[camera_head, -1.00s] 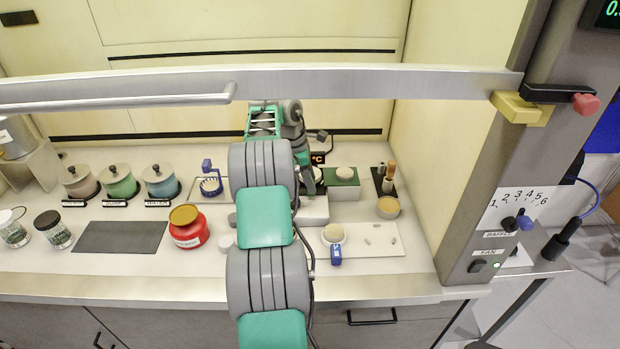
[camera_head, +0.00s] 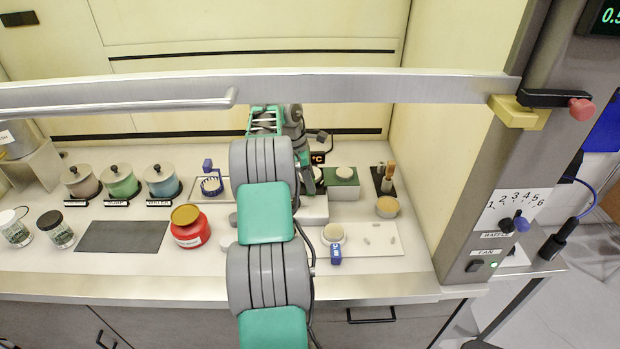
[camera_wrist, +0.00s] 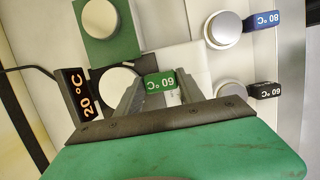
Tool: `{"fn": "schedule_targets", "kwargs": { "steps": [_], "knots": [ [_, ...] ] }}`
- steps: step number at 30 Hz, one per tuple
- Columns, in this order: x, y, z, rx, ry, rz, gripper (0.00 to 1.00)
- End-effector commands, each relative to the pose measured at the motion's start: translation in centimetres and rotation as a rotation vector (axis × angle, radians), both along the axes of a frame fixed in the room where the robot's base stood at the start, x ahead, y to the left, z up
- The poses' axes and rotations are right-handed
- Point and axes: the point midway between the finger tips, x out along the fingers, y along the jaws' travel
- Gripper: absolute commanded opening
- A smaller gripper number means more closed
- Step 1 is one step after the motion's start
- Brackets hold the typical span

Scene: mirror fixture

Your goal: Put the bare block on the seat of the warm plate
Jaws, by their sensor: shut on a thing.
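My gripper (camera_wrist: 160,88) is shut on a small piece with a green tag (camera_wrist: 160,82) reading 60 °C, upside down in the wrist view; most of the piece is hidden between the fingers. Beside it, a pale disc (camera_wrist: 118,82) sits on a dark plate with an orange 20 °C display (camera_wrist: 82,94). A pale round piece with a blue 80 °C tag (camera_head: 336,255) lies at the front right; it also shows in the wrist view (camera_wrist: 223,28). Another round piece (camera_wrist: 230,92) has a black 60 °C tag. I cannot tell which is the bare block.
A red jar (camera_head: 190,233) and a dark mat (camera_head: 122,237) are at left. The metal sash bar (camera_head: 350,88) crosses in front above.

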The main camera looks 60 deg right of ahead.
Motion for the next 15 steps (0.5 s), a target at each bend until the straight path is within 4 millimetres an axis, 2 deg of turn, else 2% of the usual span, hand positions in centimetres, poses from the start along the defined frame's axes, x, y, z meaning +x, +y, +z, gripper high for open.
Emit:
{"fn": "schedule_targets", "kwargs": {
  "steps": [15],
  "knots": [
    [0.0,-0.05,-0.41,-0.003,0.0,-0.001,0.0]
  ]
}}
